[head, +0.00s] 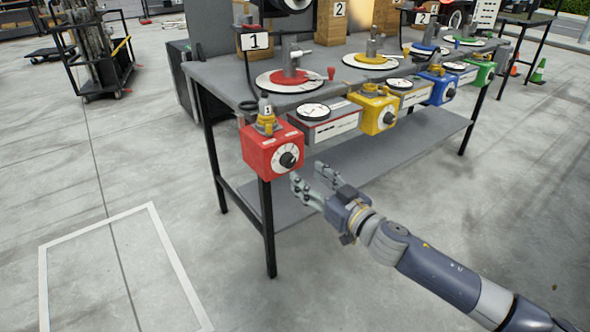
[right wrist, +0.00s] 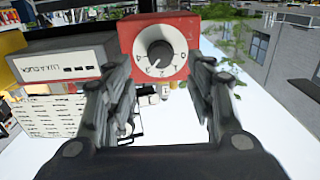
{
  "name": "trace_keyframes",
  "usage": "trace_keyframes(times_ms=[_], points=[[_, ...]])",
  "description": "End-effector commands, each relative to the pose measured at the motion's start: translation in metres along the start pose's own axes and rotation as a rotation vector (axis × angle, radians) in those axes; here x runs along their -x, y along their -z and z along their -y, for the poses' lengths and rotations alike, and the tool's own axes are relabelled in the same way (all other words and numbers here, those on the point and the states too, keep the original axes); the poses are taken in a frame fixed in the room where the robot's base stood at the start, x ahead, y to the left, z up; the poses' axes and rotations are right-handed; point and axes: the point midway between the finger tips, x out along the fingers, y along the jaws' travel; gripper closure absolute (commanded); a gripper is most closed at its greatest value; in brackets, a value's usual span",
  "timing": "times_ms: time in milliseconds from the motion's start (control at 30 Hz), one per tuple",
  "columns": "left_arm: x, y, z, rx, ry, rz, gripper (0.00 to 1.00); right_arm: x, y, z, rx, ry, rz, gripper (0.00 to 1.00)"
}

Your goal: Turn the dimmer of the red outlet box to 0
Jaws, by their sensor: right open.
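The red outlet box (head: 270,148) is mounted at the near left corner of the workbench. Its front carries a white round dial with a black dimmer knob (head: 288,159). My right gripper (head: 307,172) is open and empty, just in front of and slightly below the box, to the right of the knob. In the right wrist view the red box (right wrist: 178,30) and its knob (right wrist: 159,53) lie beyond and between the open fingers (right wrist: 165,85), apart from them. My left gripper is not in view.
The workbench (head: 225,75) has a lower shelf (head: 330,165). A grey unit (head: 325,125) sits right of the red box, then a yellow box (head: 372,112), a blue box (head: 438,88) and a green box (head: 480,72). The floor in front is clear.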

Motion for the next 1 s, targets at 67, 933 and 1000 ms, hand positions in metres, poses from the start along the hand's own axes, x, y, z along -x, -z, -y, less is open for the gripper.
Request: trace_keyframes(times_ms=[67, 933, 1000], points=[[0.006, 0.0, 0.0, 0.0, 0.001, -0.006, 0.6, -0.017, 0.001, 0.001, 0.002, 0.001, -0.003, 0.5], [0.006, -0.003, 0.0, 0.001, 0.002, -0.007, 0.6, -0.066, -0.001, 0.0, 0.0, 0.0, 0.001, 0.72], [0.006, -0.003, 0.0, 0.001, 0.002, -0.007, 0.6, -0.066, -0.001, 0.0, 0.0, 0.0, 0.001, 0.88]])
